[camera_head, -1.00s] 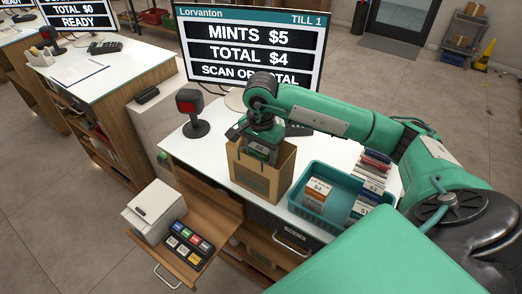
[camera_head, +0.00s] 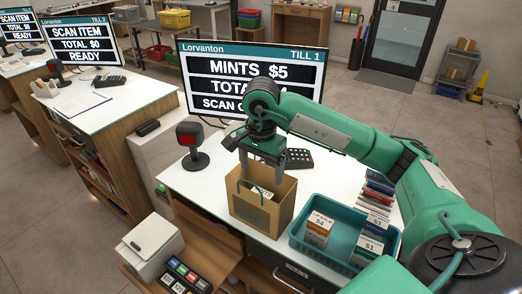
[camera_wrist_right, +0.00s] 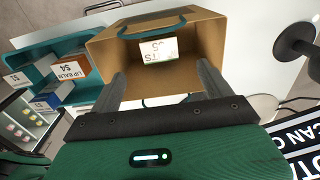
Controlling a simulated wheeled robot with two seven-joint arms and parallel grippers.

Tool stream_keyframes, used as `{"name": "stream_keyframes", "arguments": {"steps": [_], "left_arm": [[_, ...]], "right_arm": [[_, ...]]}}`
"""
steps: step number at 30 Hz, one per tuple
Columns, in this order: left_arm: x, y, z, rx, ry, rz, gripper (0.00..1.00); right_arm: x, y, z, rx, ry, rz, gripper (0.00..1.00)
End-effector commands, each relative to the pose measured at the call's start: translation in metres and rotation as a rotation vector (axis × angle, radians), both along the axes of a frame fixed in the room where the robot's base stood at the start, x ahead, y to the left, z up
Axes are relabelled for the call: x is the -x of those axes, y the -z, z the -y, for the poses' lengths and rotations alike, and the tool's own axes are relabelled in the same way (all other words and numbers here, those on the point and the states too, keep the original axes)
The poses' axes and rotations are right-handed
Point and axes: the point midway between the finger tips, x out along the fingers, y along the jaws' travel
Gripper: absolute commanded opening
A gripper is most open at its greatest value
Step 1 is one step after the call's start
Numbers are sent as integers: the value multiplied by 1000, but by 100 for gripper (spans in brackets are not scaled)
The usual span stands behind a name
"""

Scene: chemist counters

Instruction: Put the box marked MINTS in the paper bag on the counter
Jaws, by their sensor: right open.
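The brown paper bag (camera_head: 249,212) stands upright and open on the white counter, with its teal handles up. The MINTS box, a pale box with a $5 label (camera_head: 262,192), is inside the bag. In the right wrist view the box (camera_wrist_right: 158,50) shows its label upside down, within the bag (camera_wrist_right: 205,35). My right gripper (camera_head: 262,165) is over the bag's mouth, fingers pointing down, open and apart from the box. In the right wrist view its fingers (camera_wrist_right: 160,80) are spread with nothing between them. My left gripper is not in view.
A teal basket (camera_head: 318,256) with LIP BALM and other boxes stands right of the bag. A stack of boxes (camera_head: 379,188) is behind it. The red-faced scanner (camera_head: 190,140), keypad (camera_head: 298,158) and till screen (camera_head: 250,80), reading MINTS $5, are behind the bag.

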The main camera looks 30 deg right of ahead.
Motion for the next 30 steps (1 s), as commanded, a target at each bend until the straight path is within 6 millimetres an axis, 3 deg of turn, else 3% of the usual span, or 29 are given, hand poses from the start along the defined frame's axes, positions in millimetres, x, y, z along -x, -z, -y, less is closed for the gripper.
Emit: {"name": "stream_keyframes", "arguments": {"steps": [4, 12, 23, 30], "left_arm": [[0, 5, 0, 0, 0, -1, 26], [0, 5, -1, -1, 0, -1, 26], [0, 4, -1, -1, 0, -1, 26], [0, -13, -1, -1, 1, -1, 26]], "right_arm": [[-1, -25, 0, 2, 0, 4, 82], [-1, -56, 0, 1, 0, 2, 82], [0, -76, 0, 1, 0, -2, 82], [0, -97, 0, 0, 0, -1, 82]]}}
